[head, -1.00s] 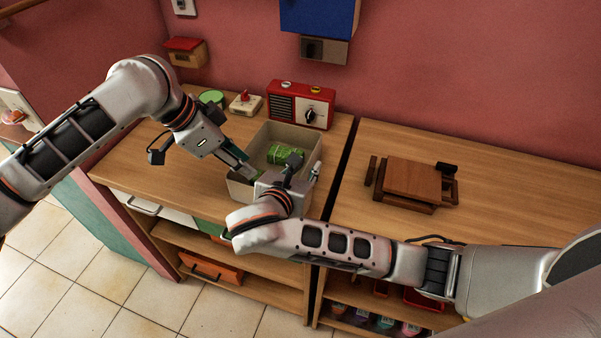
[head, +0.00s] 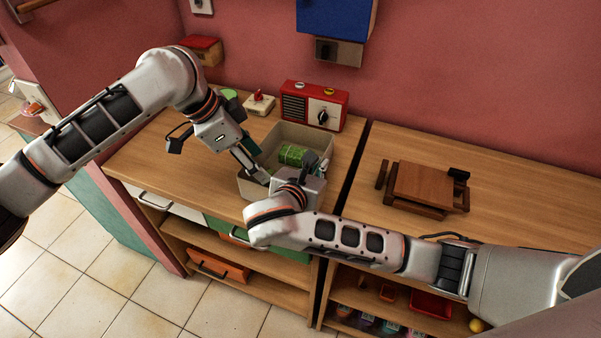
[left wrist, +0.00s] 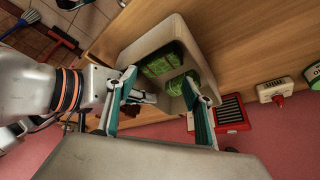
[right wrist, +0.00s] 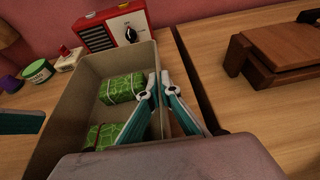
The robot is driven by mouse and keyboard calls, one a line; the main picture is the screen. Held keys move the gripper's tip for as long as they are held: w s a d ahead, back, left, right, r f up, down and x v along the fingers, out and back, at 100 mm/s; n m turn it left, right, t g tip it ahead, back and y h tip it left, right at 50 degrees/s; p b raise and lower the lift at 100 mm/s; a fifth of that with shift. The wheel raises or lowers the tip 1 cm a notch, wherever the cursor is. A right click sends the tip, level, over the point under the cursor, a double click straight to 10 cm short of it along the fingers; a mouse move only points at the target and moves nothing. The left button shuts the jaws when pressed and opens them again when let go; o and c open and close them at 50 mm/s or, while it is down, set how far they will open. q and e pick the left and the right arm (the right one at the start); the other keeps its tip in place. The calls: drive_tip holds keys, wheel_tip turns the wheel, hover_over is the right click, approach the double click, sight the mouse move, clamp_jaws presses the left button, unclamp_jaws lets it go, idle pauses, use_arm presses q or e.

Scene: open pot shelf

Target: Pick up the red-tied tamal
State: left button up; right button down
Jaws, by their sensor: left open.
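Two green, leaf-wrapped tamales lie in an open beige box. The box (right wrist: 75,90) stands on the wooden counter. My left gripper (head: 254,163) is open and empty at the box's left side, pointing down. In the left wrist view its fingers (left wrist: 160,82) are spread, with both tamales beyond them. My right gripper (right wrist: 157,80) is closed around the box's right wall, one finger inside and one outside.
A red radio-like box (head: 314,105) stands behind the beige box, with a white object with a red knob (head: 258,103) and a green-lidded jar (right wrist: 38,71) to its left. A brown wooden stand (head: 424,186) sits on the right counter. A dark gap separates the counters.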

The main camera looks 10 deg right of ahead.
use_arm(q)
drive_tip(key=d+r+m+g+y, duration=0.1)
drive_tip(key=d+r+m+y, duration=0.3)
drive_tip(key=m, duration=0.5)
drive_tip(key=shift+y, duration=0.6)
drive_tip(key=f, duration=0.7)
drive_tip(key=shift+w+d, duration=0.25)
drive_tip(key=shift+w, duration=0.05)
drive_tip(key=shift+w+d+f, duration=0.15)
drive_tip(key=shift+f, duration=1.35)
drive_tip(key=shift+w+d+f, duration=0.1)
drive_tip(key=shift+d+f, duration=0.05)
drive_tip(key=shift+f, duration=1.3)
drive_tip(key=c, duration=1.3)
